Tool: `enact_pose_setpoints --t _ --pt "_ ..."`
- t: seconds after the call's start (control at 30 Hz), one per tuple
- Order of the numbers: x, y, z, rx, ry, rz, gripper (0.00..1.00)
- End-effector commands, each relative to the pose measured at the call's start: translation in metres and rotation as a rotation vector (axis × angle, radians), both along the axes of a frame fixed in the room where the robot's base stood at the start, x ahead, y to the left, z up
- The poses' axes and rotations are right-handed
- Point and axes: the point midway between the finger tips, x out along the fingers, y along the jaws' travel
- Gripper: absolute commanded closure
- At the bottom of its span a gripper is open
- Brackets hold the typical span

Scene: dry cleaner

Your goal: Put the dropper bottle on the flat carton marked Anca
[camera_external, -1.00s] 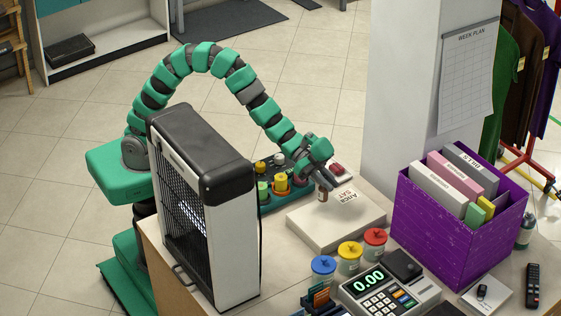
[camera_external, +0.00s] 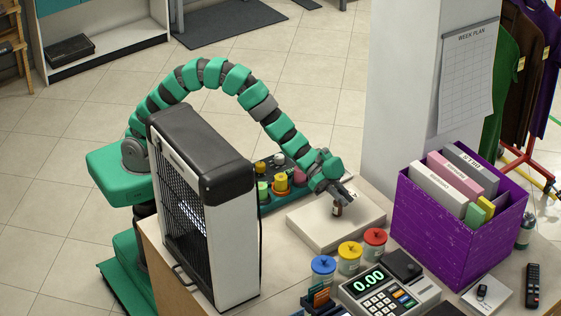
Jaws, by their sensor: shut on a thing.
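The dropper bottle (camera_external: 337,210) is small and brown with a pale label. My gripper (camera_external: 341,198) is shut on its upper part and holds it upright. The flat carton (camera_external: 318,233) is white and lies on the counter below them. The carton's lettering is hidden behind my gripper and the bottle.
Jars with blue, yellow and red lids (camera_external: 349,251) stand in front of the carton. A purple box (camera_external: 450,238) of files is to the right. A green tray (camera_external: 268,202) with several bottles lies to the left. A tall black-and-white appliance (camera_external: 205,205) stands at the near left.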

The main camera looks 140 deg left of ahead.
Motion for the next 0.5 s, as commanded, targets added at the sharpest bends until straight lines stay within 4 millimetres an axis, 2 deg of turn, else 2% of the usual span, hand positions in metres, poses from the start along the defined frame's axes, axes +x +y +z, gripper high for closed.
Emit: enact_pose_setpoints --t 0.13,0.17,0.2,0.23,0.5 --pt "0.0 0.0 -0.0013 0.0 0.0 0.0 1.0" --pt "0.0 0.0 -0.0013 0.0 0.0 0.0 0.81" --pt "0.0 -0.0001 -0.001 0.0 0.0 0.0 0.7" --pt "0.0001 0.0 -0.0009 0.0 -0.001 0.0 0.64" --pt "0.0 -0.0001 -0.0002 0.0 -0.001 0.0 0.64"
